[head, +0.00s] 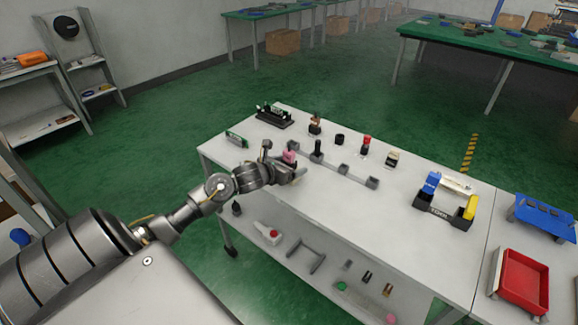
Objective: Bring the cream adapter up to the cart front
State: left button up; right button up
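A small cream-topped piece with a dark base (392,159) stands upright on the white cart top (340,215), right of the middle; it looks like the cream adapter. My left gripper (284,158) is over the cart's left part, well left of this piece and apart from it. Its two fingers are spread. A pink-topped object (289,156) shows between or just behind them; I cannot tell whether they touch it. My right gripper is out of view.
A row of grey sockets (343,168) lies beside the gripper. A red-topped piece (365,145), a black cup (339,139) and a brown-topped piece (315,124) stand behind. A black holder with blue and yellow blocks (443,213) is right; a red tray (521,280) lies farther right. The near cart top is clear.

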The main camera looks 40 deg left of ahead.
pick_arm(q)
jog(key=shift+r, duration=0.15)
jog(key=v, duration=1.2)
jog(key=shift+b, duration=0.45)
